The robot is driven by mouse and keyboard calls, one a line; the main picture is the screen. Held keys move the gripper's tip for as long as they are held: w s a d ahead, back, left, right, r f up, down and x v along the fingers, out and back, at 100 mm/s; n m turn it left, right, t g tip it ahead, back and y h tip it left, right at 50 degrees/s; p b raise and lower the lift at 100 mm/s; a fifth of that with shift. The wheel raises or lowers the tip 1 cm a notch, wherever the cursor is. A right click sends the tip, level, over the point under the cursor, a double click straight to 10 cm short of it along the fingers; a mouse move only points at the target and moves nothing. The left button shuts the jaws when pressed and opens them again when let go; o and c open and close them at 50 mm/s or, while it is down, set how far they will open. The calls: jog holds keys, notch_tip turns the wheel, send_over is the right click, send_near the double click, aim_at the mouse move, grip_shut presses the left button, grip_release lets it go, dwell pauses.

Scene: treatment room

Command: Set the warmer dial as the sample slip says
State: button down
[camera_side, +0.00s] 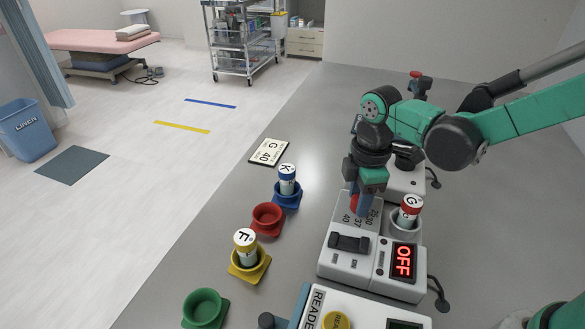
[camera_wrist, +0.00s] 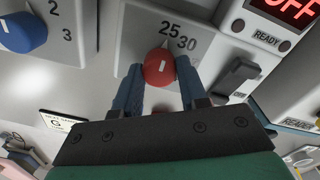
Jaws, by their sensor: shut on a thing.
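The warmer (camera_side: 345,262) is a light grey box; its red display (camera_side: 403,261) reads OFF. Its dial (camera_wrist: 158,68) is a round red knob with a pale pointer that appears to aim at about 25. The numbers 25 and 30 show beside it in the wrist view; 37 and 40 also show in the side view. My gripper (camera_wrist: 158,90) is shut on the dial, with a blue finger on each side. In the side view my gripper (camera_side: 361,205) mostly hides the knob. The sample slip (camera_side: 268,152) lies flat on the table and reads G 40.
Vial G (camera_side: 411,206) stands in the warmer's well. A black switch (camera_side: 349,242) sits on the warmer's front. Vial K (camera_side: 287,180) and vial F (camera_side: 246,244) stand in holders; the red holder (camera_side: 267,217) and green holder (camera_side: 204,306) are empty. A blue dial (camera_wrist: 20,32) is nearby.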

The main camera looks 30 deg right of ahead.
jog(key=shift+m, duration=0.3)
jog(key=m, duration=0.5)
jog(key=shift+m, duration=0.3)
jog(key=m, duration=1.1)
jog(key=shift+m+g, duration=0.3)
jog(key=shift+m, duration=0.1)
jog(key=m, duration=0.5)
jog(key=shift+d+m, duration=0.1)
jog(key=shift+m, duration=0.2)
jog(key=shift+c, duration=2.4)
grip_release()
